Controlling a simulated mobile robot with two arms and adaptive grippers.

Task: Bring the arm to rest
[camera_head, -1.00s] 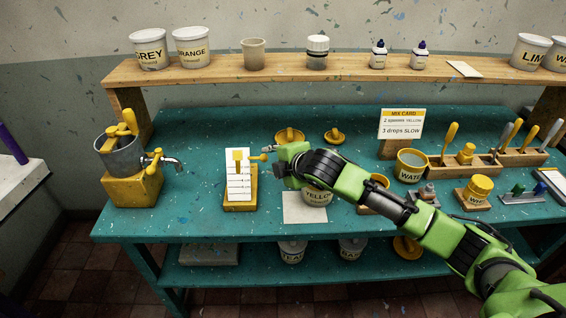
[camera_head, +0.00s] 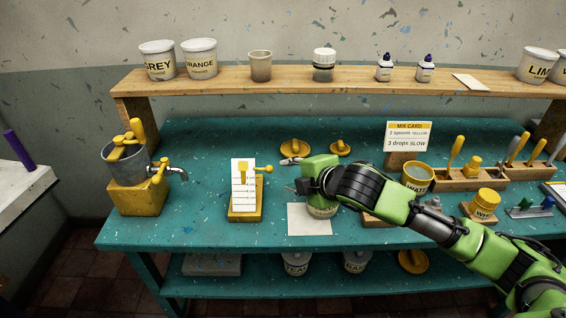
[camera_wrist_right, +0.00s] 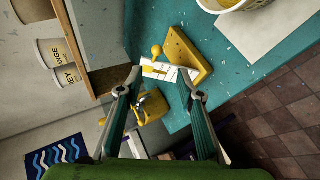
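My right arm (camera_head: 455,235) reaches in from the lower right over the teal bench (camera_head: 215,150). Its gripper (camera_head: 288,175) points left above the bench, right of the white scale card on a yellow stand (camera_head: 243,190). In the wrist view the right gripper (camera_wrist_right: 165,83) has its two fingers apart with nothing held between them. The card and yellow stand (camera_wrist_right: 185,60) show beyond the fingertips, apart from them as far as I can tell. A labelled tub (camera_head: 322,211) on the bench is mostly hidden under the gripper. My left gripper is not in view.
A shelf (camera_head: 290,82) with tubs and bottles runs along the back. A yellow-based metal tank with a tap (camera_head: 137,195) stands left. A water pot (camera_head: 416,178), mix card (camera_head: 408,137) and tool rack (camera_head: 480,180) stand right. Bare bench lies between tank and card.

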